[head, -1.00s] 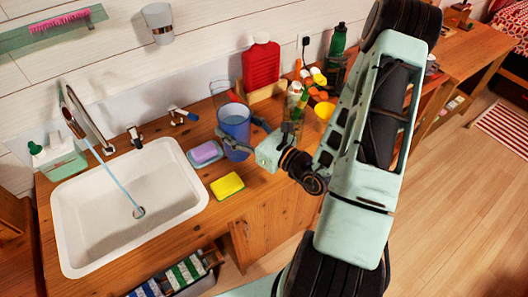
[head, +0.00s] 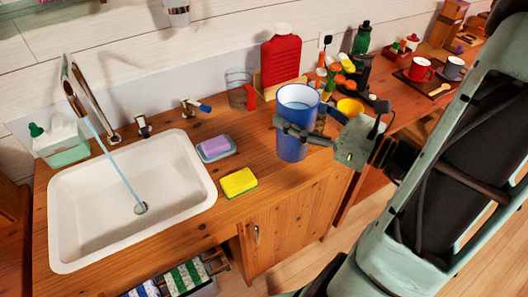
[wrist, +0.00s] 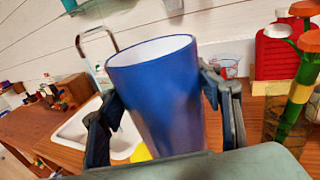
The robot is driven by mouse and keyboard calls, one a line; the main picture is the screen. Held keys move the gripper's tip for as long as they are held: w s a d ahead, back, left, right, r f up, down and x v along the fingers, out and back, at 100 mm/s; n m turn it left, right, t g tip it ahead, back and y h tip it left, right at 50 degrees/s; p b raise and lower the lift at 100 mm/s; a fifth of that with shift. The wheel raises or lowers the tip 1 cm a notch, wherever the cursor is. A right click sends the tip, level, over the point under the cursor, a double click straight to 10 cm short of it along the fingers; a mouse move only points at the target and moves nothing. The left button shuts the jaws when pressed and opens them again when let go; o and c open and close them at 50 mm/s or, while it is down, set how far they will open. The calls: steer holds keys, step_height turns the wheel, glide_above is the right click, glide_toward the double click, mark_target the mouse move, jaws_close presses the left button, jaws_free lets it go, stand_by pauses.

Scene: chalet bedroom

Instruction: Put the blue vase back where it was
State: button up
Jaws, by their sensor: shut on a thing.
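The blue vase (head: 293,148) is a plain, open-topped cup shape with a pale inside. My gripper (head: 302,131) is shut on it, with its fingers along the vase's sides. The vase is about upright in the head view, in front of the counter's right part. It seems to be held above the wood, but its base against the counter is hard to judge. In the wrist view the vase (wrist: 160,90) fills the middle, between both fingers of my gripper (wrist: 165,100); its lower end is hidden.
The sink (head: 75,215) with running water is at left. A soap dish (head: 214,151), yellow sponge (head: 239,181), clear glass (head: 238,90) and red bottle (head: 281,62) stand on the counter. Flowers (head: 338,75) and a yellow bowl (head: 350,106) crowd behind the gripper. Bare wood lies right of the sponge.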

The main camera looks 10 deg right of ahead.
steer(key=w+a+f+b, duration=0.1)
steer(key=w+a+f, duration=0.3)
steer(key=w+f, duration=0.8)
steer(key=shift+w+a+f, duration=0.15)
steer(key=shift+w+f, duration=0.2)
steer(key=shift+w, duration=0.25)
steer(key=shift+b, duration=0.3)
steer(key=shift+f, duration=0.2)
steer(key=o, duration=2)
steer(key=shift+o, duration=0.2)
steer(key=v, duration=1.2)
steer(key=shift+r+b, duration=0.15)
steer(key=shift+b, duration=0.2)
